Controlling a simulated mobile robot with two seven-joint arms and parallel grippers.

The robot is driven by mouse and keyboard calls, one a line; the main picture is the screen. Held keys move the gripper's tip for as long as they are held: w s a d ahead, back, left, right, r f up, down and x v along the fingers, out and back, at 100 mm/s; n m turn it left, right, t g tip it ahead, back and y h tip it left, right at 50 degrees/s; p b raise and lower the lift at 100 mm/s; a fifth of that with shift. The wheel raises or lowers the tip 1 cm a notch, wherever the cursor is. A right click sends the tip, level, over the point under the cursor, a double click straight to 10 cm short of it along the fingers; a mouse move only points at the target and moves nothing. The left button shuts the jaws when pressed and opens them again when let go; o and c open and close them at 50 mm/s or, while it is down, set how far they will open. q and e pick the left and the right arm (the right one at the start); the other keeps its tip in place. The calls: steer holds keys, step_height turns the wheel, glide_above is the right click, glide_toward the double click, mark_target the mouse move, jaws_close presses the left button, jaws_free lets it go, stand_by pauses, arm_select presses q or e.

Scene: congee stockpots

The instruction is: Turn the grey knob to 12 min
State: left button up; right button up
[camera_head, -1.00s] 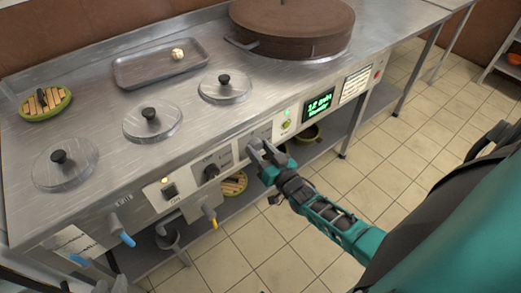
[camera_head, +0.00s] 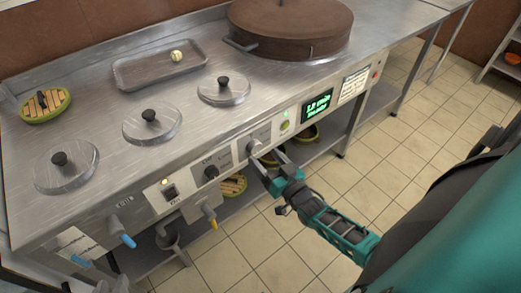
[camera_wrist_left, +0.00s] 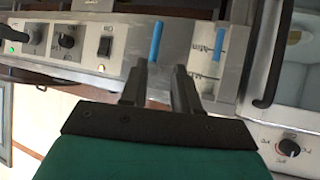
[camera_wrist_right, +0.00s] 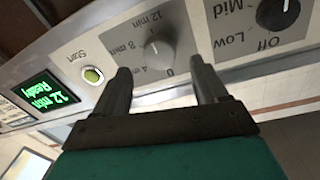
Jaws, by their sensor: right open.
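The grey knob (camera_wrist_right: 155,50) is on the stove's front panel, inside a grey dial plate marked 0, 4, 8 and 12 min. It also shows in the head view (camera_head: 256,147). My right gripper (camera_wrist_right: 160,80) is open in front of the knob, its fingers apart and clear of it. It shows in the head view (camera_head: 266,164) just below the knob. My left gripper (camera_wrist_left: 158,72) is open and empty near a blue-handled tap (camera_wrist_left: 155,42).
A Start button (camera_wrist_right: 92,75) sits between the display and the dial. A black knob (camera_wrist_right: 277,12) marked Off, Low, Mid is on the other side. Floor in front is clear.

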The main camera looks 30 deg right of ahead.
arm_select(q)
steer(key=shift+s+a+p, duration=0.3)
steer(key=shift+a+p, duration=0.15)
steer(key=shift+p, duration=0.05)
arm_select(e)
steer(key=s, duration=0.9)
arm_select(q)
steer(key=shift+w+r, duration=0.15)
steer(key=shift+y, duration=0.5)
steer(key=r+p, duration=0.1)
steer(key=p, duration=0.1)
steer(key=s+a+r+p, duration=0.1)
steer(key=p, duration=0.1)
steer(key=a+r+p, duration=0.1)
steer(key=p, duration=0.2)
steer(key=shift+s+a+r, duration=0.15)
steer(key=shift+r, duration=0.2)
arm_select(e)
steer(key=s+a+r+n+g+y, duration=0.1)
steer(key=s+a+r+n+g, duration=0.1)
steer(key=a, duration=0.4)
steer(key=s+a+r+n+g+y, duration=0.1)
steer(key=s+a+r+n+g, duration=0.1)
steer(key=a+r+g, duration=0.3)
step_height(320, 180, up, 2)
steer(key=shift+s+a+r+n, duration=0.2)
steer(key=shift+s+a+n, duration=0.1)
steer(key=shift+a+n, duration=0.3)
steer(key=shift+a, duration=0.1)
